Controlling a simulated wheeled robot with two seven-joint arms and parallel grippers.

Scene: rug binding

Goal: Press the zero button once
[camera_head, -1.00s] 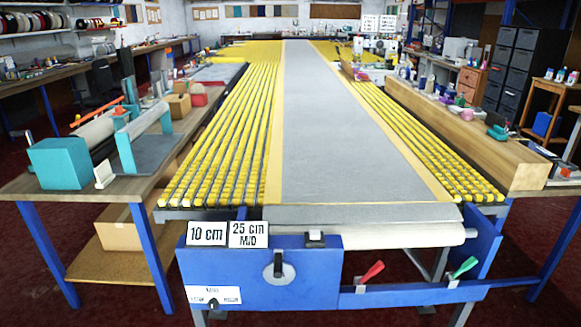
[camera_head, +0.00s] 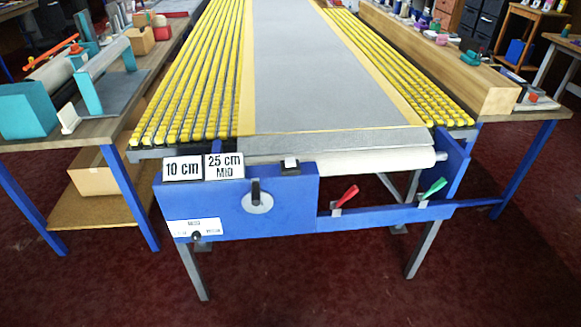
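No button marked zero can be made out. The blue front panel (camera_head: 305,190) of the long machine carries a round grey dial with a dark upright handle (camera_head: 256,195). Low on its left is a white plate (camera_head: 194,226) with small blurred text and a small dark knob (camera_head: 196,236) at its lower edge. A small white-and-black piece (camera_head: 290,165) sits on the panel's top edge. Signs reading "10 cm" (camera_head: 182,168) and "25 cm MID" (camera_head: 224,166) stand at its top left. Neither of my grippers is in view.
A red lever (camera_head: 346,195) and a green lever (camera_head: 433,188) stick up from the blue rail at right. A wooden bench (camera_head: 75,140) with teal equipment stands at left. A long wooden beam (camera_head: 440,60) lies at right. The red floor in front looks clear.

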